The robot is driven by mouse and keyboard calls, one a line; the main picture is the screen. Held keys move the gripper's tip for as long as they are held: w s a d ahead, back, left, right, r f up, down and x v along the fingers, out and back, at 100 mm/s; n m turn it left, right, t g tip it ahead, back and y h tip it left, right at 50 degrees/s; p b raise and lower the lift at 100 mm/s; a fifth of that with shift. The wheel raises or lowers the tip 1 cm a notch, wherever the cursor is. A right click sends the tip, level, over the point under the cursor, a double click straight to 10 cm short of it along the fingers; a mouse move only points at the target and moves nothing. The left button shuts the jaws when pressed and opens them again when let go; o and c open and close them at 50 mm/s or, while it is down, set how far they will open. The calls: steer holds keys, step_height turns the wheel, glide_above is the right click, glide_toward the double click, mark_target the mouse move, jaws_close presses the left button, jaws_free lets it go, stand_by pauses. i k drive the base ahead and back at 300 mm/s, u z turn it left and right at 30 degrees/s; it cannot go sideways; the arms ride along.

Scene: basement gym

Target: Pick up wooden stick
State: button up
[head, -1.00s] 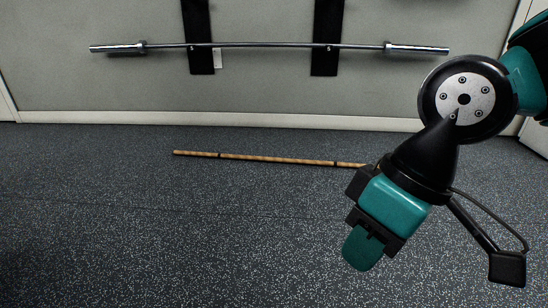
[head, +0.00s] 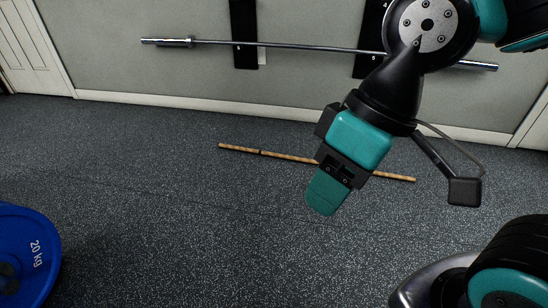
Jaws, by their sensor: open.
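The wooden stick (head: 285,156) lies on the dark speckled floor in front of the wall, running from left to right with a slight slope down to the right. It is light brown with dark bands. My gripper (head: 327,192) is in front of the stick in the picture and hides part of it right of the middle. The stick's right end shows past my gripper. My gripper is open, with a teal finger pointing down and left. Nothing shows between the fingers. I cannot tell its height above the floor.
A metal barbell bar (head: 290,47) hangs on black wall brackets behind the stick. A blue 20 kg plate (head: 38,255) stands at the lower left. A white door (head: 32,50) is at the upper left. The floor around the stick is clear.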

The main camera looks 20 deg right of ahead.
mark_target(313, 162)
steer(key=u, duration=0.6)
steer(key=i, duration=0.95)
steer(key=u, duration=0.5)
steer(key=i, duration=0.95)
steer(key=z, duration=0.4)
steer(key=i, duration=0.7)
steer(key=z, duration=1.25)
steer(key=i, duration=0.6)
steer(key=z, duration=0.55)
